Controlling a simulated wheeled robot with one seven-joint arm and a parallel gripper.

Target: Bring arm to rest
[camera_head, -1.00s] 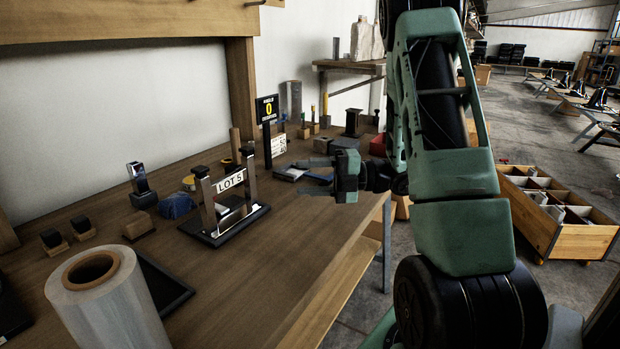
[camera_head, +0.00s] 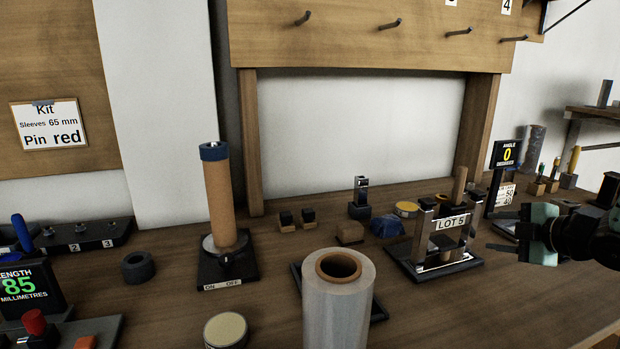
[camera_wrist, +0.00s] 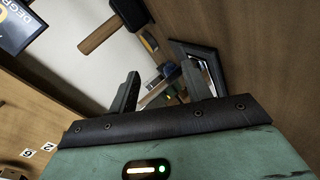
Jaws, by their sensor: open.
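My gripper (camera_head: 530,232) is at the right edge of the head view, above the wooden workbench, beside the LOT 5 stand. Its fingers point left and it looks empty. In the wrist view my gripper (camera_wrist: 165,92) shows two dark fingers spread apart with nothing between them. The rest of my arm runs out of the head view at the right.
The LOT 5 stand (camera_head: 432,256) is just left of my gripper. The angle display (camera_head: 506,154) stands behind it. A clear film roll (camera_head: 338,305) stands at the front middle. A brown cylinder (camera_head: 219,200) stands on a base farther left. Bench (camera_head: 480,315) in front of the stand is bare.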

